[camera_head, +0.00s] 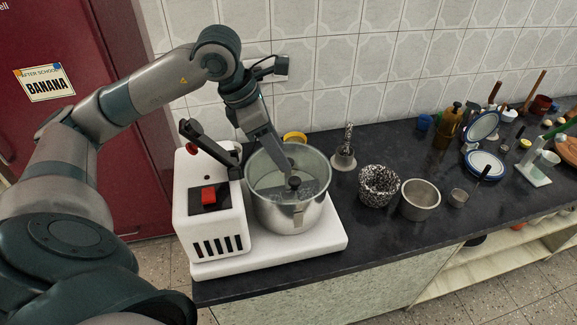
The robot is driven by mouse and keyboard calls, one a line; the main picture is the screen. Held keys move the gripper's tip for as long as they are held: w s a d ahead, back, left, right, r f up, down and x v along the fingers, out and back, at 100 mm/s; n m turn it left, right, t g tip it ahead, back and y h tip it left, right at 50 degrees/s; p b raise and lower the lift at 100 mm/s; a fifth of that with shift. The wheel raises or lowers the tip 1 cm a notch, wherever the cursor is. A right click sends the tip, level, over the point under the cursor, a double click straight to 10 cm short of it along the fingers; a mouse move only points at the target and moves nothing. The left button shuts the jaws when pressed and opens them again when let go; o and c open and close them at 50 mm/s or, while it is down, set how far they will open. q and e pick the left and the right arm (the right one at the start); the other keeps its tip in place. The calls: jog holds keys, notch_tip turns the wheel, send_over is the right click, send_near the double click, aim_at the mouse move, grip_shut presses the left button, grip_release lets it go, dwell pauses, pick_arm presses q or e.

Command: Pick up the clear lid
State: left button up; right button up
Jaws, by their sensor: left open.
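The clear lid (272,187) appears as a see-through piece with a dark knob (294,182) at the steel bowl (290,217) of the white machine. Whether it rests on the rim or sits inside the bowl is hard to tell. My left gripper (287,172) reaches down into the bowl's outline from above, with its tips just at the dark knob. Its jaws are open, seen edge-on; whether they straddle or touch the knob is unclear. My right gripper is out of view.
The white machine (208,222) has a red switch and a raised dark arm (208,143) left of the bowl. A speckled bowl (378,186) and a steel tumbler (419,200) stand to the right. A yellow bowl (295,137) is behind. The tiled wall (350,60) closes the back.

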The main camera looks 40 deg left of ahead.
aim_at(294, 180)
pick_arm(q)
jog(key=shift+p+x, duration=0.45)
jog(key=shift+x, duration=1.4)
jog(key=shift+d+f+p, duration=0.2)
jog(key=shift+f+p, duration=0.25)
jog(key=shift+p, duration=0.25)
jog(key=p+x, duration=0.2)
jog(key=x, duration=0.1)
jog(key=shift+s+d+f, duration=0.1)
jog(key=shift+d+f, duration=0.05)
jog(key=shift+f, duration=0.45)
grip_shut()
